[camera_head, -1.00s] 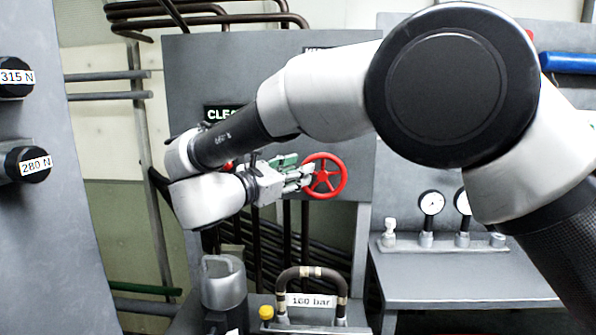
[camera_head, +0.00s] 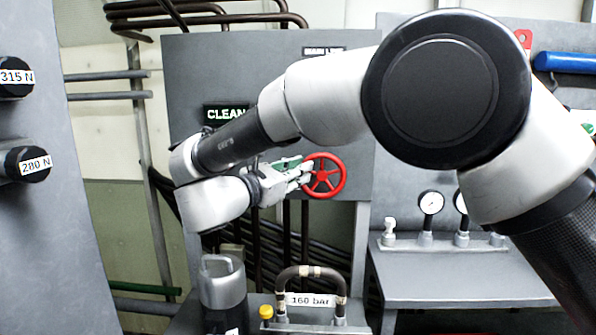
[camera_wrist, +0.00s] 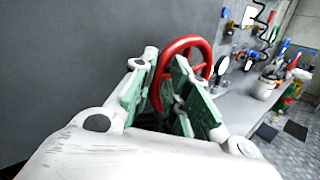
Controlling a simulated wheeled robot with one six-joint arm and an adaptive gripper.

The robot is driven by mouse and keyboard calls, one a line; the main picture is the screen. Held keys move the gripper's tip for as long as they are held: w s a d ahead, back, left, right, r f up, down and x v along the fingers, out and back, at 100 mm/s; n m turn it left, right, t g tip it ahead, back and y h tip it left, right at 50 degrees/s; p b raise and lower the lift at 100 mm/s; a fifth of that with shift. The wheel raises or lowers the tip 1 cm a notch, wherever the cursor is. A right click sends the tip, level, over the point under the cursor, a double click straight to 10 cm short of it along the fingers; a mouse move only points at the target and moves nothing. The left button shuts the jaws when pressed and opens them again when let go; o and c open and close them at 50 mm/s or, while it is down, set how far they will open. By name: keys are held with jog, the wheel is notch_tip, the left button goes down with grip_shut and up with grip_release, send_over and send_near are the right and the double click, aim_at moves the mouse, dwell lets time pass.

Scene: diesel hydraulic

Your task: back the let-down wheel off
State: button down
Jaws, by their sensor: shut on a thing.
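The red handwheel (camera_head: 341,177) stands out from the grey panel in the middle of the head view. My gripper (camera_head: 309,172) reaches it from the left and is shut on the left part of its rim. In the wrist view the wheel (camera_wrist: 188,43) rises between the green-padded fingers of my gripper (camera_wrist: 172,98). The fingers hide the near part of the rim. Which label belongs to this wheel cannot be told.
A grey panel (camera_head: 250,80) with a "CLEAN" sign (camera_head: 226,113) lies behind my arm. Below stand a grey cylinder (camera_head: 222,290) and a hose loop marked "160 bar" (camera_head: 311,300). A bench (camera_head: 460,280) with gauges (camera_head: 431,203) is at right. Labelled black knobs (camera_head: 25,164) are at left.

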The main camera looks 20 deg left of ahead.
jog(key=d+f+n+t+y, duration=0.2)
jog(key=n+y, duration=0.5)
jog(key=n, duration=0.7)
jog(key=w+d+f+n+t+y, duration=0.1)
jog(key=f+n+t+y, duration=0.3)
jog(key=n+y, duration=0.4)
jog(key=shift+d+f+n, duration=0.65)
jog(key=shift+f+n, duration=0.2)
jog(key=shift+n, duration=2.25)
jog(key=shift+w+d, duration=0.1)
jog(key=c, duration=1.5)
grip_release()
jog(key=shift+w, duration=0.1)
